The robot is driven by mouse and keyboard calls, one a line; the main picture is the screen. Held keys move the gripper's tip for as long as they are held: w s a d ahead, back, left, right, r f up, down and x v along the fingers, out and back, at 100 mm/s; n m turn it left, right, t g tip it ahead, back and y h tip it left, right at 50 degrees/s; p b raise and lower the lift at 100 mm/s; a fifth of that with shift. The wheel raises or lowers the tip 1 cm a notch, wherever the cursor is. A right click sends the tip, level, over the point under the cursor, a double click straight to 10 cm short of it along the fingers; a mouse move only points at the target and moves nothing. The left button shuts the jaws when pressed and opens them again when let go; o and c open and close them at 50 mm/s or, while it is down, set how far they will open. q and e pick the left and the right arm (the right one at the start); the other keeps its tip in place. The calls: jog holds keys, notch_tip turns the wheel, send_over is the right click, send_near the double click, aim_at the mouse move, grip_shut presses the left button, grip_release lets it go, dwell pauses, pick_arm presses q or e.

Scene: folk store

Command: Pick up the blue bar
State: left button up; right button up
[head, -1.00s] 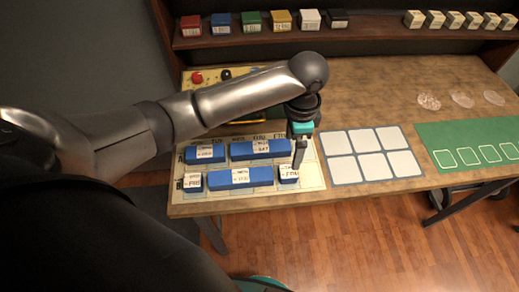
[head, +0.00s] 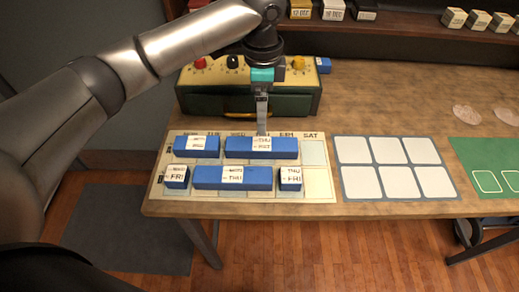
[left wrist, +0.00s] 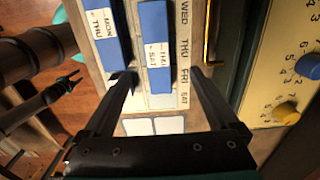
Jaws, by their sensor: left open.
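Several blue bars with white day labels lie on a cream calendar board (head: 315,187). The long bar labelled THU-SAT (head: 285,147) is in the upper row. My left gripper (head: 262,131) points down at that bar's back edge in the head view, near its label. In the left wrist view the open fingers (left wrist: 163,78) stand on either side of the same bar (left wrist: 153,20), apart from each other. Another bar (head: 213,153) is upper left.
A dark green box with knobs (head: 290,104) stands just behind the board. A card mat (head: 395,168) and a green mat (head: 480,158) lie to the right. A shelf runs along the back.

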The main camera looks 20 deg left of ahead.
pick_arm(q)
send_over(262, 143)
notch_tip(262, 143, down, 5)
jog(key=shift+w+a+f+b, duration=0.1)
jog(key=shift+w+b, duration=0.05)
jog(key=shift+b, duration=0.3)
jog(key=shift+f, duration=0.65)
jog(key=f, duration=0.1)
jog(key=f+b, duration=0.1)
jog(key=f, duration=0.3)
jog(key=shift+s+b, duration=0.25)
jog(key=shift+b, duration=0.15)
jog(key=shift+r, duration=0.15)
grip_shut()
